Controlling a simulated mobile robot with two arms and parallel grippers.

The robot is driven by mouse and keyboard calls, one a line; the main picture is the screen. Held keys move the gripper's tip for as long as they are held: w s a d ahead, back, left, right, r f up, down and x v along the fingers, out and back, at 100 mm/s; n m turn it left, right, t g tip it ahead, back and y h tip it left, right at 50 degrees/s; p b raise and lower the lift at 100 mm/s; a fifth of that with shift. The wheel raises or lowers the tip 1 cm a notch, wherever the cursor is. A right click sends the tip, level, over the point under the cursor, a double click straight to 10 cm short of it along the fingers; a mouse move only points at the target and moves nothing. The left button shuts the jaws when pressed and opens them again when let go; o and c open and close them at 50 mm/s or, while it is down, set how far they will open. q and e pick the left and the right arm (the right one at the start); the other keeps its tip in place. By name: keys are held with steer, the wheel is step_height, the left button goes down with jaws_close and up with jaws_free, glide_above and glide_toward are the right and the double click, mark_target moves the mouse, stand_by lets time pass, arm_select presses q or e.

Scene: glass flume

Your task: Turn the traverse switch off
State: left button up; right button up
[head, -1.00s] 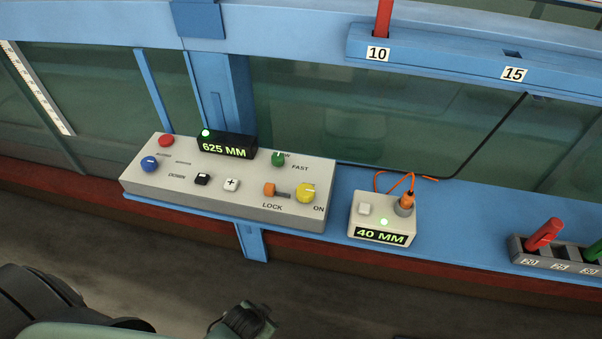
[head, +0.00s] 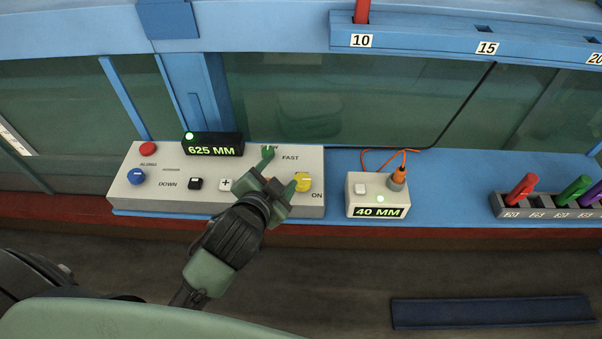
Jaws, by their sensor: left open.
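The control panel (head: 150,190) is a pale grey box on a blue ledge. Its yellow round knob (head: 303,182) sits at the right end, with "ON" printed at its lower right. My left gripper (head: 279,171) reaches over the panel from below and is open. One green finger is just left of the yellow knob, the other points up towards the green knob (head: 267,149). I cannot tell whether either finger touches anything. The orange lock lever and its label are hidden behind the gripper. My right gripper is not in view.
A black display (head: 213,145) reads 625 MM. Red (head: 148,148) and blue (head: 136,176) knobs and black (head: 195,184) and white (head: 225,184) buttons lie to the left. A small box (head: 377,188) reading 40 MM and a pen rack (head: 510,206) stand to the right.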

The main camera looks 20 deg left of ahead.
arm_select(q)
steer(key=w+d+r+m+t+h, duration=0.25)
steer(key=d+r+m+t, duration=0.2)
steer(key=r, duration=0.35)
steer(key=w+d+r+m+t+h, duration=0.25)
steer(key=w+d+r+m, duration=0.2)
steer(key=r, duration=0.35)
steer(key=s+d+r+m+g+h, duration=0.2)
steer(key=s+d+r+m+h, duration=0.1)
steer(key=d+r+m+h, duration=0.75)
steer(key=s+d+f+m+g+h, duration=0.2)
steer(key=s+d+m+g+h, duration=0.15)
steer(key=m+g, duration=0.45)
steer(key=s+d+f+m+g+h, duration=0.2)
steer(key=d+m+g, duration=0.25)
steer(key=m, duration=0.75)
steer(key=m+g+y, duration=0.5)
steer(key=m+y, duration=0.8)
steer(key=y, duration=0.7)
glide_above(301, 178)
step_height(301, 178, down, 19)
steer(key=shift+d+r, duration=0.1)
steer(key=shift+d, duration=0.05)
steer(key=shift+a+f, duration=0.2)
steer(key=shift+a, duration=0.05)
step_height(301, 178, down, 6)
steer(key=p, duration=0.3)
steer(key=shift+d, duration=0.1)
steer(key=shift+f, duration=0.7)
